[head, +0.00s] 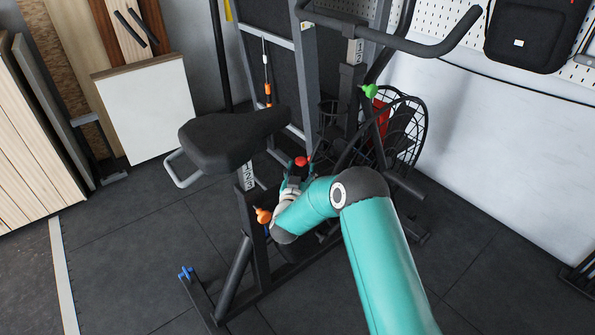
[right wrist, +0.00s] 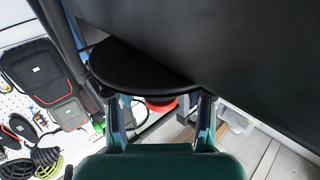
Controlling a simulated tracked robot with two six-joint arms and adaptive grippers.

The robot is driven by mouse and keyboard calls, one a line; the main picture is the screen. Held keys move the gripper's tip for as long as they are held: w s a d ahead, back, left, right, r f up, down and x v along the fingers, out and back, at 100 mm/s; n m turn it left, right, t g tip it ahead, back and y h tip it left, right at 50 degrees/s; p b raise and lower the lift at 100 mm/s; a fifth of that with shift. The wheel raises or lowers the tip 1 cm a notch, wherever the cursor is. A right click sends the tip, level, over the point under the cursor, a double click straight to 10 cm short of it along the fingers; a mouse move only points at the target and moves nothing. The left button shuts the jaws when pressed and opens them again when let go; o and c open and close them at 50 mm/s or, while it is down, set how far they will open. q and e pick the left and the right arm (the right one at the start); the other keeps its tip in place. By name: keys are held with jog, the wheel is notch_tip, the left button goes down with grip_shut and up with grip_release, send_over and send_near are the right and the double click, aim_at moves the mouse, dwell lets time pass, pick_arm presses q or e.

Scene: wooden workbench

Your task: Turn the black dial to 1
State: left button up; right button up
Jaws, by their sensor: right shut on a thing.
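A black, round-edged piece that looks like the dial (right wrist: 135,68) lies between the fingers in the right wrist view. A large dark panel hides part of it. My right gripper (right wrist: 160,108) is shut on this piece, one finger at each side. In the head view my right gripper (head: 296,174) reaches into the middle of the exercise bike's frame, beside a red knob (head: 302,160). The dial cannot be made out there, and no dial marks or setting can be read. My left gripper is not in view.
The bike's black seat (head: 232,138) stands left of my right arm. The handlebar (head: 430,46) and wire wheel (head: 407,130) are behind it. An orange knob (head: 263,215) and green knob (head: 369,90) stick out from the posts.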

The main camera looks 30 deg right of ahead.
jog(key=shift+w+d+r, duration=0.1)
dwell(0.3)
jog(key=shift+y, duration=0.3)
jog(key=shift+d+n+t+y+b, duration=0.15)
jog(key=shift+n+t+y+b, duration=0.6)
jog(key=shift+b, duration=0.2)
jog(key=n+t+y+b, duration=0.1)
jog(key=n+y+b, duration=0.1)
jog(key=y+b, duration=0.1)
jog(key=n+t+y+b, duration=0.2)
jog(key=n+y+b, duration=0.1)
jog(key=y, duration=0.1)
jog(key=shift+d+f, duration=0.2)
jog(key=shift+r+n+t+y+b, duration=0.1)
jog(key=shift+n+t+y+b, duration=0.3)
jog(key=shift+n+y, duration=0.7)
jog(key=shift+r+n+y, duration=0.1)
jog(key=shift+n+y, duration=0.25)
jog(key=shift+y, duration=0.6)
jog(key=n+y, duration=0.1)
jog(key=y, duration=0.1)
jog(key=shift+r+n+g+y+p, duration=0.1)
jog(key=shift+n+g+y+p, duration=0.2)
jog(key=shift+g+y+p, duration=0.1)
jog(key=shift+a+n+g+y+p, duration=0.1)
jog(key=shift+n+g+y+p, duration=0.45)
jog(key=shift+n+y+p, duration=1.15)
jog(key=shift+y+b, duration=0.5)
